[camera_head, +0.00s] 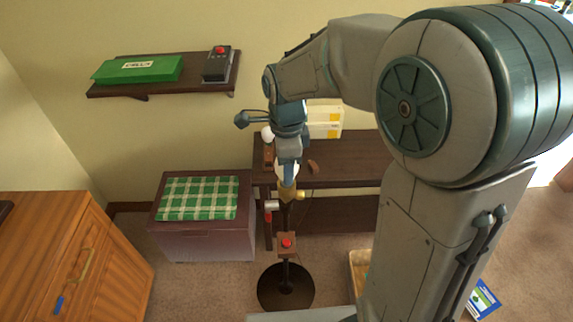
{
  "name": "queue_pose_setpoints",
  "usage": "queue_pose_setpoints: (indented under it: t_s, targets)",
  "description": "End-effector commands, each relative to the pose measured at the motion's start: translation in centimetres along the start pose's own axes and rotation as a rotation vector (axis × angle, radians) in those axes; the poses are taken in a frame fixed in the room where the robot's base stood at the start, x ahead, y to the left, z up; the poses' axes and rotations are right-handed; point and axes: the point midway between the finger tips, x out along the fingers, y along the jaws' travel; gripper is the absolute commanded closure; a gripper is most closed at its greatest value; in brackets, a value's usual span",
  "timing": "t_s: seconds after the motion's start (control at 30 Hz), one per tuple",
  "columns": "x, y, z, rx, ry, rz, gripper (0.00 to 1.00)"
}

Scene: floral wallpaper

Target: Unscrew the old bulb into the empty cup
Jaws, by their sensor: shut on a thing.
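My gripper (288,172) points down at the top of a floor lamp and is shut on the bulb at its brass socket (288,193). The fingers mostly hide the bulb; I cannot tell how far it is screwed in. The dark lamp stand has a box with a red button (287,243) and a round dark base (286,288). Behind the gripper on the dark table, a round white bulb-like thing (267,133) shows above a small reddish-brown holder (268,156). A small brown piece (313,167) lies to the right. I cannot clearly make out an empty cup.
The dark table (345,150) carries yellow-and-white boxes (325,120). A chest with a green checked cloth (200,197) stands left of the lamp. A wall shelf (155,91) holds a green case and a red-buttoned device. A wooden cabinet (50,240) stands far left; my arm blocks the right.

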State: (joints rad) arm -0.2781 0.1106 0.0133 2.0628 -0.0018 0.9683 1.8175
Motion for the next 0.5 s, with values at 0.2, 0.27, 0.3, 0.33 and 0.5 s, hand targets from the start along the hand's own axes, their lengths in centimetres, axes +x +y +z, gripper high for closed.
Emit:
queue_pose_setpoints:
  t_s: [0.2,0.27,0.3,0.33,0.5]
  targets:
    - [0.0,0.0,0.0,0.012,0.0,-0.001,0.82]
    - [-0.1,0.0,0.0,0.013,0.0,-0.001,0.82]
    - [-0.2,0.0,0.0,0.013,0.0,-0.001,0.82]
    - [-0.4,0.0,0.0,0.013,0.0,-0.001,0.82]
    - [-1.2,0.0,0.0,0.014,0.0,-0.001,0.82]
